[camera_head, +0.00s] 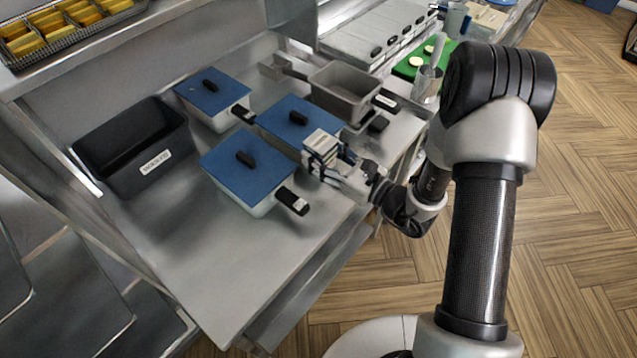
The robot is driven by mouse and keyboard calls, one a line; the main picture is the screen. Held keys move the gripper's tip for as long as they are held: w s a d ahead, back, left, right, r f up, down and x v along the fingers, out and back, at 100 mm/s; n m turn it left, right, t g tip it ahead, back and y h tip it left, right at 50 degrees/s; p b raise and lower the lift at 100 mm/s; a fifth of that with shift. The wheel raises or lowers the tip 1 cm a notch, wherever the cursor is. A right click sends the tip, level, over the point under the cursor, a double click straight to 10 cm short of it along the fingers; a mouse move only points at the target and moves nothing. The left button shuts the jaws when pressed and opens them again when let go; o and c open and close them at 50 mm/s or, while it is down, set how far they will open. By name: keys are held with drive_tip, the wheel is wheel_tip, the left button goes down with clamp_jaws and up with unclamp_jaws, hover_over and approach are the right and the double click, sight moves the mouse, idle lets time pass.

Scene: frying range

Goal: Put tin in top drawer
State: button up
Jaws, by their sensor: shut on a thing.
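My gripper (322,167) is above the steel worktop, near the front edge, and is shut on a small pale boxy thing. I take this to be the tin (321,141); my fingers hide its lower part. It is in front of a blue-lidded pan and overlaps it in the picture, and I cannot tell whether they touch. Under the worktop's front edge a long steel front or ledge (312,283) juts out. This may be the top drawer, but its inside is not clearly seen, and I cannot tell how far it is open.
Blue-lidded pans (247,168) (212,95) (291,119) and an open grey pan (345,92) stand on the worktop (170,225). A black labelled bin (133,145) is at left. A steel cup (427,84) with a utensil stands near a green board (412,66). The front left worktop is clear.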

wheel_tip(320, 180, down, 10)
drive_tip(key=b, duration=0.2)
drive_tip(key=shift+f+b, duration=0.25)
drive_tip(key=shift+b, duration=0.15)
drive_tip(key=shift+f, duration=0.2)
drive_tip(key=o, duration=1.2)
drive_tip(key=shift+o, duration=0.2)
drive_tip(key=shift+r, duration=0.1)
